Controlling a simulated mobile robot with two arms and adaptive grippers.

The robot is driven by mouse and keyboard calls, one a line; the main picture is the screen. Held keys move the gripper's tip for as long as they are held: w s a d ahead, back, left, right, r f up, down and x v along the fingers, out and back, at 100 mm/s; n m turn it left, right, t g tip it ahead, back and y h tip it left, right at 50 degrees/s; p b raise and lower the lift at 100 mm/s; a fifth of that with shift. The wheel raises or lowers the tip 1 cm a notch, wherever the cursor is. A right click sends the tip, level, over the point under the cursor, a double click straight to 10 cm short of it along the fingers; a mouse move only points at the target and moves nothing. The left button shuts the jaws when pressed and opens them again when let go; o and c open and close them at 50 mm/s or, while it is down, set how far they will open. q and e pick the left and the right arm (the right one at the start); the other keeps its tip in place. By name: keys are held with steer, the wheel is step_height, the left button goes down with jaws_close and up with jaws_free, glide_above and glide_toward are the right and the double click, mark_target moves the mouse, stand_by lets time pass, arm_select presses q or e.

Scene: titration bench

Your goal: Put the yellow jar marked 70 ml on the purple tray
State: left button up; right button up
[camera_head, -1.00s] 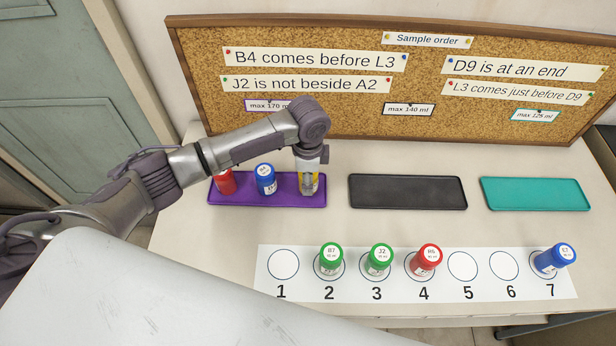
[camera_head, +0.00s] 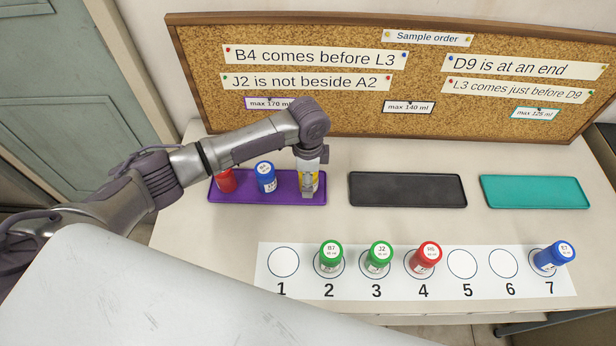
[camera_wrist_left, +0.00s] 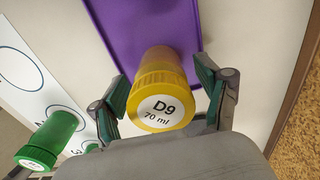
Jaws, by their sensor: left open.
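The yellow jar (camera_wrist_left: 165,80), labelled D9 70 ml, stands at the right end of the purple tray (camera_head: 225,197). It is mostly hidden by my left gripper (camera_head: 308,188) in the head view. In the left wrist view the jar is between the fingers of my left gripper (camera_wrist_left: 163,98). The fingers are open, with a gap visible on both sides of the jar. The purple tray also shows in the left wrist view (camera_wrist_left: 125,25), behind the jar. My right gripper is not in view.
A red jar (camera_head: 226,181) and a blue jar (camera_head: 266,178) stand on the purple tray. A black tray (camera_head: 407,190) and a teal tray (camera_head: 535,192) are empty. Green, red and blue jars stand on the numbered strip (camera_head: 400,292) in front. A corkboard (camera_head: 400,70) stands behind.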

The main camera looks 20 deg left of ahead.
arm_select(q)
step_height(320, 180, up, 12)
steer(key=shift+b, duration=0.5)
stand_by(0.3)
